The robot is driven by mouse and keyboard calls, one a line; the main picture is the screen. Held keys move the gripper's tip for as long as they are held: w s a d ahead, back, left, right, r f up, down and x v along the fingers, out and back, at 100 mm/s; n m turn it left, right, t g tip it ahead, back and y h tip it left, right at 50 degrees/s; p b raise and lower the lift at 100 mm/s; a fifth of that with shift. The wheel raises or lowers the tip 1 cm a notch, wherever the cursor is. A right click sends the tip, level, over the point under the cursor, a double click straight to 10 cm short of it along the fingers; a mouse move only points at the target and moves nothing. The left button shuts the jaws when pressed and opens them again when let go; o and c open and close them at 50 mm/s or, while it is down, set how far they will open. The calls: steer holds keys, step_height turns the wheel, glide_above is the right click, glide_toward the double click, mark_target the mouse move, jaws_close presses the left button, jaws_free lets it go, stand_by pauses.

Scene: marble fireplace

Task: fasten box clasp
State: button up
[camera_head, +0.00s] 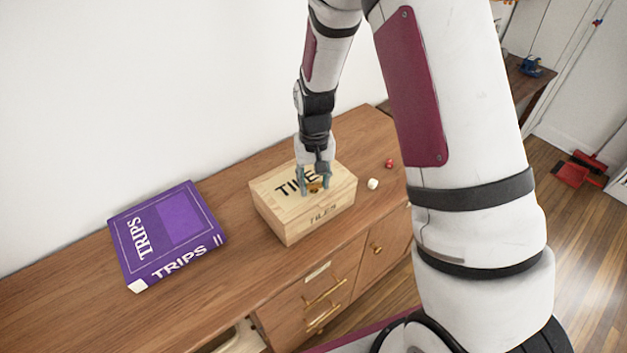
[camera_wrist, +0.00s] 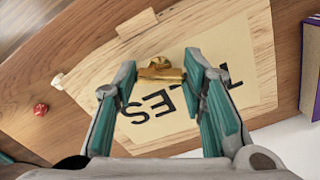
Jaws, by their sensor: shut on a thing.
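A pale wooden box (camera_head: 273,204) marked TILES stands on a wooden cabinet, and its lid looks closed. Its top also shows in the wrist view (camera_wrist: 247,45). A small brass clasp (camera_wrist: 160,73) lies between my fingertips at the edge of the lid; in the head view the brass (camera_head: 315,187) is partly hidden by my fingers. My gripper (camera_head: 314,186) points down at the box top. Its teal-padded fingers are shut on the clasp from both sides. Whether the clasp is latched cannot be told.
A purple book (camera_head: 170,230) marked TRIPS lies left of the box. A white die (camera_head: 373,184) and a red die (camera_head: 389,163) lie to its right. The cabinet top (camera_head: 60,300) is bare at the left. A drawer below looks partly open.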

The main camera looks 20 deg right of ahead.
mark_target(315, 183)
steer(key=n, duration=0.5)
steer(key=shift+d+n, duration=0.1)
steer(key=shift+n, duration=0.2)
stand_by(0.4)
steer(key=o, duration=1.2)
steer(key=shift+c, duration=0.2)
steer(key=shift+r, duration=0.1)
step_height(315, 183, up, 12)
